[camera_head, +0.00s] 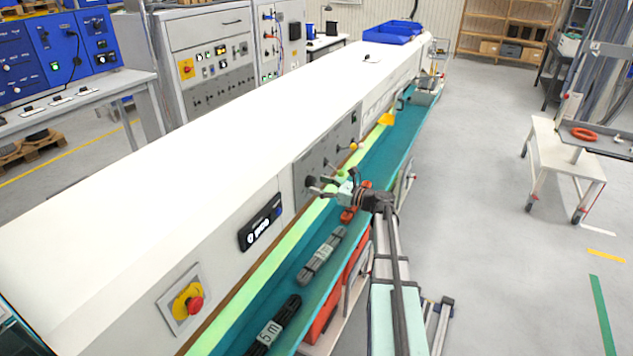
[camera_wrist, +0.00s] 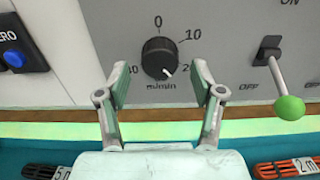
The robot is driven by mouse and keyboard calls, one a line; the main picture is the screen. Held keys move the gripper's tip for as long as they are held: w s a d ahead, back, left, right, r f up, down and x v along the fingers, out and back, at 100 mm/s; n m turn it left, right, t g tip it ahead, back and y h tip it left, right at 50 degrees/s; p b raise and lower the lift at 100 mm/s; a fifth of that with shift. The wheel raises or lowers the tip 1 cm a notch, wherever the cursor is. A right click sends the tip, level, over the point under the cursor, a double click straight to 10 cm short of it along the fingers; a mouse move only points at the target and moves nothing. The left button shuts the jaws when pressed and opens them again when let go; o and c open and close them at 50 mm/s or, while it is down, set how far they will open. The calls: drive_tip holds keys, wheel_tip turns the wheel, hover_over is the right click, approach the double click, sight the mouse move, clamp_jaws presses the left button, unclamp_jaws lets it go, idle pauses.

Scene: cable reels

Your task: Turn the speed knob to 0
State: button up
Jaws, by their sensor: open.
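The speed knob (camera_wrist: 160,57) is a round black knob on a grey panel (camera_wrist: 215,45) in the wrist view. Its white pointer mark faces down and slightly right, between the "m/min" label and a part-hidden mark at lower right. The 0 mark is straight above the knob, and 10 is at upper right. My gripper (camera_wrist: 160,70) is open, with one finger on each side of the knob and gaps between them and it. In the head view my gripper (camera_head: 322,188) is at the machine's front panel, and the knob is hard to make out there.
A toggle lever with a green ball (camera_wrist: 289,107) stands right of the knob, close to the right finger. A blue button (camera_wrist: 14,55) is at left. Cable bundles (camera_head: 322,256) lie in the teal trough below. A red emergency stop (camera_head: 195,305) is at the near end.

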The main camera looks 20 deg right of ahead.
drive_tip(key=shift+x, duration=0.95)
drive_tip(key=c, duration=1.2)
drive_tip(key=shift+o, duration=0.3)
